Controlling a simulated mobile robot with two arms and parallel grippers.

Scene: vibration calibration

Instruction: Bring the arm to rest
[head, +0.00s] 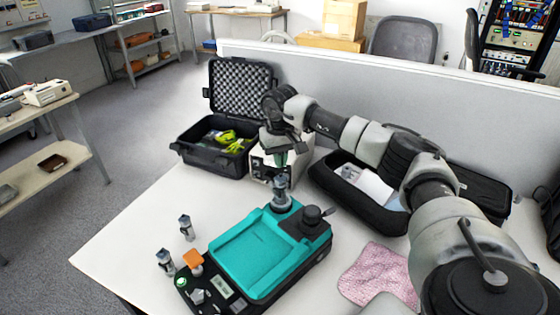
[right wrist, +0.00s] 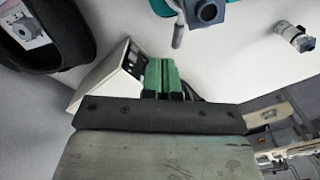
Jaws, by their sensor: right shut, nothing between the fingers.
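My right arm reaches in from the right over the white table (head: 135,222). Its gripper (head: 281,160) points down in front of a small white instrument box (head: 260,172), above and behind the teal calibration device (head: 262,250). In the right wrist view the green fingers (right wrist: 162,76) are together with nothing between them. The instrument box (right wrist: 104,78) shows just beside them there. Whether the gripper touches the box I cannot tell. My left gripper is not in view.
A grey cylindrical sensor (head: 281,194) stands on the teal device. Two small sensors (head: 186,228) (head: 165,263) stand left of it. An open black case (head: 213,145) is behind left, another open case (head: 352,188) behind right. A pink cloth (head: 376,275) lies at front right. The table's left part is clear.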

